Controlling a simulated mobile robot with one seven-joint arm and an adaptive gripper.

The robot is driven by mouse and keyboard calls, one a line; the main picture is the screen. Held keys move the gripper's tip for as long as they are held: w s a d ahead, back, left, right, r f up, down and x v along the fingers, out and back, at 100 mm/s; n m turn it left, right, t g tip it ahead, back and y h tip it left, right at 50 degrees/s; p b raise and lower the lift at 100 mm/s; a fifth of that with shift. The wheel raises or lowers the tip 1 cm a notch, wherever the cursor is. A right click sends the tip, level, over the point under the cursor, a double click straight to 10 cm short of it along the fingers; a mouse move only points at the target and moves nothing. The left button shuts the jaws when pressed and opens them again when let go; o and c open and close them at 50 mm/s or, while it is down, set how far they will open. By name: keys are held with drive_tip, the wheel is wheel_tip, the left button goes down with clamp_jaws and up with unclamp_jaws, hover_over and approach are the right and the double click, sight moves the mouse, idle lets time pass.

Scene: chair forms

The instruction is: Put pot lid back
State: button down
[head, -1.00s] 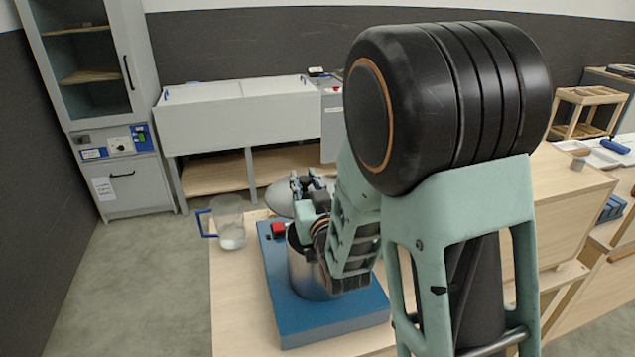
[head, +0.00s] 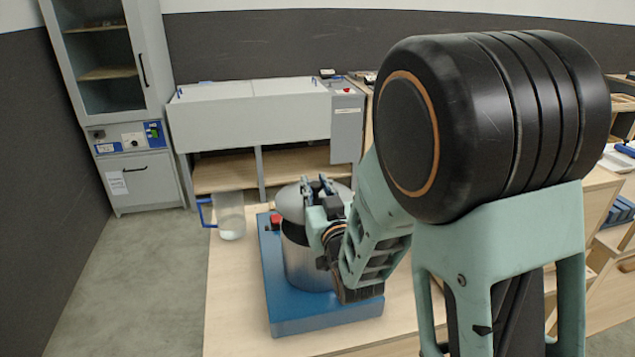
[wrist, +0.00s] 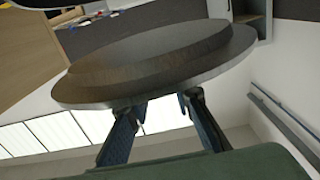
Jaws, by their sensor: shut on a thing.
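The pot lid, a grey metal disc (head: 290,204), is held by my gripper (head: 318,186) above the back part of the pot. In the wrist view the lid (wrist: 150,68) fills the upper middle, and my fingertips (wrist: 160,100) close on it at its near side. The grip point is partly hidden. The steel pot (head: 300,265) stands upright on a blue base (head: 320,318) with a red switch. Its dark upper part shows below the lid, and my arm hides its right side. Whether the lid touches the rim I cannot tell.
A clear jug (head: 231,216) with a blue handle stands left of the blue base on the wooden table (head: 235,300). A grey cabinet (head: 250,115) stands behind. A tall cupboard (head: 135,150) is at the left. The table's front left is clear.

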sight(316, 204)
drive_tip(key=shift+f+b, duration=0.95)
drive_tip(key=shift+f, duration=1.6)
drive_tip(key=shift+f+b, duration=0.6)
drive_tip(key=shift+b, duration=0.15)
drive_tip(key=c, duration=1.6)
unclamp_jaws()
